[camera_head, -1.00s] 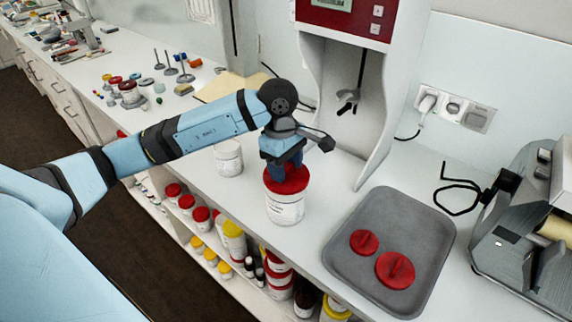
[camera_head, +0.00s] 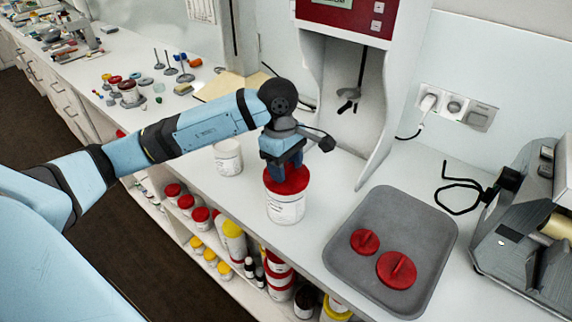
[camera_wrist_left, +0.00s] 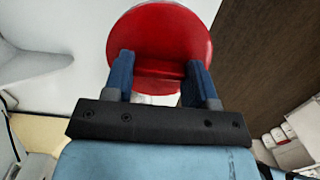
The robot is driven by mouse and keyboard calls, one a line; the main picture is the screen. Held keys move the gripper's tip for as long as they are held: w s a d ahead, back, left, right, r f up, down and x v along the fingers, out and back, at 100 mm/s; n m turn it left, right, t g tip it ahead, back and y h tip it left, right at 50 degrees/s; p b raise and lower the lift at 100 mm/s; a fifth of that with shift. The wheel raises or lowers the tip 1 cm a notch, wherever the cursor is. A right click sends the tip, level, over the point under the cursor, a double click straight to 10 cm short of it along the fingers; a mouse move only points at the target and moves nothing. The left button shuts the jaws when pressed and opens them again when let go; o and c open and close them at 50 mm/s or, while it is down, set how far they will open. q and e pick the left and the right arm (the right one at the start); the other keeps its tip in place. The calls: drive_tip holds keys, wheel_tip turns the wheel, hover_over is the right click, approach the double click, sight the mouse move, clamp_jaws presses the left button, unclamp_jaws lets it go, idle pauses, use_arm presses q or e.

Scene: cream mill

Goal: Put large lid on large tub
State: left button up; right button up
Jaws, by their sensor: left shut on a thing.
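The large tub (camera_head: 285,208) is white with a printed label and stands upright on the counter. The red large lid (camera_head: 287,182) is on top of the tub's mouth; whether it is fully seated I cannot tell. My left gripper (camera_head: 286,168) points down at the lid from above. In the left wrist view the round red lid (camera_wrist_left: 160,35) lies between and beyond the two blue fingers (camera_wrist_left: 160,88), which are shut on its raised grip. A sliver of white tub shows below the lid there. My right gripper is not in view.
Another white tub (camera_head: 228,157) stands open behind the large one. The red and white mixing machine (camera_head: 390,100) stands behind. Shelves below the counter hold several lidded jars.

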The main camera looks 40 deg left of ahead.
use_arm(q)
drive_tip(key=shift+f+b, duration=0.15)
drive_tip(key=shift+b, duration=0.25)
idle(0.5)
drive_tip(key=o, duration=1.3)
drive_tip(key=shift+r+p, duration=1)
drive_tip(key=shift+r, duration=1.3)
clamp_jaws()
